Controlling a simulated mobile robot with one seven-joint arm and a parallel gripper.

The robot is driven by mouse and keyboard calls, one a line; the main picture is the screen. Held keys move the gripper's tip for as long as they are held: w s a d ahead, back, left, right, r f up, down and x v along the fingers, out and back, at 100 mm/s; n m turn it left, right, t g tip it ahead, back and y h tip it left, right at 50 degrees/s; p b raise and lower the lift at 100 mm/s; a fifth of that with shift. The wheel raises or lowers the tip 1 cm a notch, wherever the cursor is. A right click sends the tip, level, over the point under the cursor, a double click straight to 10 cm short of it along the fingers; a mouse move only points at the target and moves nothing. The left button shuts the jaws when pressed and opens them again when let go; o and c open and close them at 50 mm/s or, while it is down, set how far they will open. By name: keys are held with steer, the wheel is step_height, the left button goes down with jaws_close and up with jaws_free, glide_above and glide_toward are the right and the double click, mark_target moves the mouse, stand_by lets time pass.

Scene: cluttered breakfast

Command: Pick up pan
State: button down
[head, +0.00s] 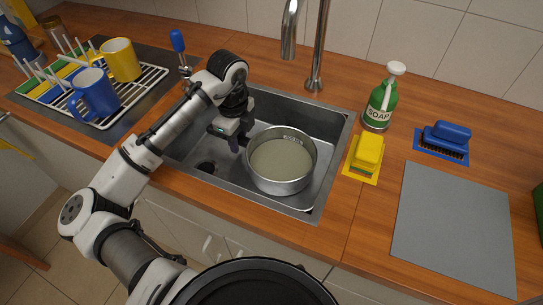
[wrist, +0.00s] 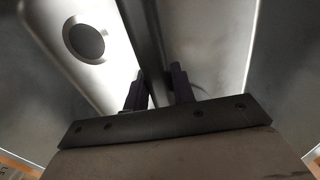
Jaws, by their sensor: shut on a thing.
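The pan (head: 282,163) is a round silver pan with a pale inside, down in the steel sink basin. My gripper (head: 236,143) reaches down into the sink at the pan's left side. In the wrist view the fingers of my gripper (wrist: 159,88) stand either side of a narrow dark bar, which looks like the pan's handle (wrist: 146,42), and are shut on it. In the head view the handle is mostly hidden by my gripper. I cannot tell whether the pan touches the basin floor.
The sink (head: 337,165) has a drain (head: 207,167) at left and a tall faucet (head: 318,50) behind. A soap bottle (head: 380,98), yellow sponge (head: 367,153), blue brush (head: 446,135) and grey mat (head: 455,225) lie right. A dish rack (head: 150,86) with mugs stands left.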

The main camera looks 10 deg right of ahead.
steer(key=shift+r, duration=0.15)
step_height(320, 180, up, 20)
stand_by(0.9)
steer(key=c, duration=1.7)
jaws_free()
jaws_close()
steer(key=shift+p, duration=0.3)
